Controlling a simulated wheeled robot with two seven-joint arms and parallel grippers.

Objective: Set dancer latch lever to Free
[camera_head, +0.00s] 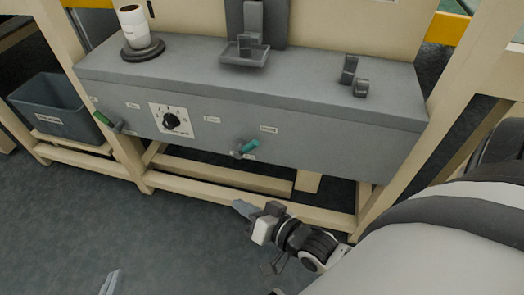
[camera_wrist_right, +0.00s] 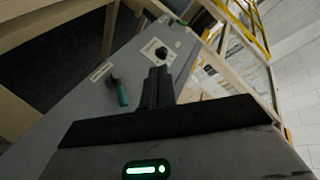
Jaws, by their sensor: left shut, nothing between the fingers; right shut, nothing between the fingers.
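The grey machine front carries two green-handled levers, one at the left end (camera_head: 107,121) and one right of centre (camera_head: 245,148). The label print is too small to read, so I cannot tell which is the dancer latch lever. A green-handled lever also shows in the right wrist view (camera_wrist_right: 121,93), left of my fingers. My right gripper (camera_head: 243,208) is shut and empty, below the right-of-centre lever in the picture and apart from it. Its closed fingers show in the wrist view (camera_wrist_right: 157,88). My left gripper (camera_head: 110,283) is shut and empty at the bottom left, far from the levers.
A black dial on a white plate (camera_head: 171,121) sits between the levers. A white roll (camera_head: 133,27) stands on the machine's top. Beige frame rails (camera_head: 230,200) run below the front. A dark bin (camera_head: 55,108) stands at left. The floor in front is clear.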

